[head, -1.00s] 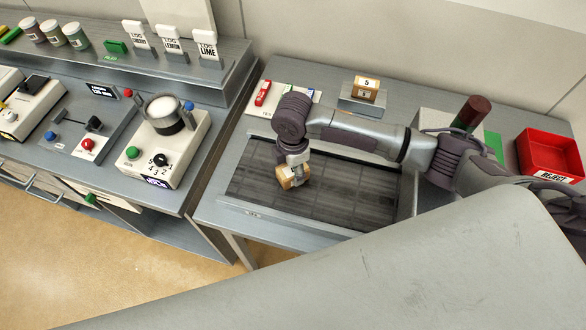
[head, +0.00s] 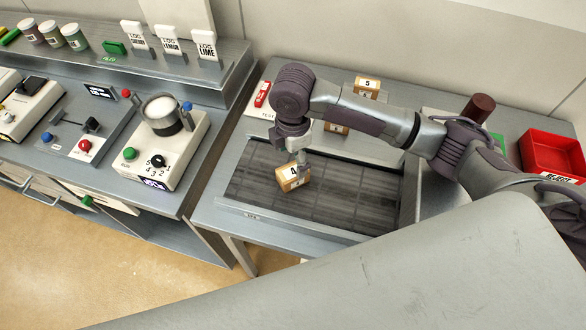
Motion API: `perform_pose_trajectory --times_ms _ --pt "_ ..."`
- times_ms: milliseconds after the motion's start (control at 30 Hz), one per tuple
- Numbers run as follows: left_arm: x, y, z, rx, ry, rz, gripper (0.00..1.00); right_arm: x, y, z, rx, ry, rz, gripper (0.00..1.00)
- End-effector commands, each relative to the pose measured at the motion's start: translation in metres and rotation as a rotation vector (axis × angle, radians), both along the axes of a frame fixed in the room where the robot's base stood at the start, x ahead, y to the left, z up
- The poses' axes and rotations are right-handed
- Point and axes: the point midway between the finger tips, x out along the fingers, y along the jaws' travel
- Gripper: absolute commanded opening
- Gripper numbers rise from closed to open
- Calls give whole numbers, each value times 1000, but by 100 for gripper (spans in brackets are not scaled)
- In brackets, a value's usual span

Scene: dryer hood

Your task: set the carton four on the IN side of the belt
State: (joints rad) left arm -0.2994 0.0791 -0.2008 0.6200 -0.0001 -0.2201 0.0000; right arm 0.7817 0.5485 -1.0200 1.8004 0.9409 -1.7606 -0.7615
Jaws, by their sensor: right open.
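Carton four (head: 288,181), a small tan box with a white label reading 4, sits turned at an angle on the dark belt (head: 345,195), left of the belt's middle. My right gripper (head: 303,167) is open just above and behind the carton. Its fingers overlap the carton's right back edge in the picture, so I cannot tell whether they touch. A small label on the belt's front frame at left is too small to read. My left gripper is out of view.
Carton five (head: 367,87) stands behind the belt with another carton (head: 338,127) nearer, partly behind my arm. A red reject bin (head: 553,155) and a dark red cylinder (head: 474,110) are at right. The belt's right part is clear.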

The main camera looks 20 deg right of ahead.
Motion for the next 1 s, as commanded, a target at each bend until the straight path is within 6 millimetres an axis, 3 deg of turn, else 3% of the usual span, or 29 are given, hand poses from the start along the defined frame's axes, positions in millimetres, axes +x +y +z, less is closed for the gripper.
perform_pose_trajectory --times_ms 200,367,1000 --pt "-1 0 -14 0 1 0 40 1 0 40 1 -4 0 76" --pt "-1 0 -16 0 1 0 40 0 0 56 0 -1 0 76" --pt "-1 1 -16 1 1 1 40 0 0 59 0 1 0 76"
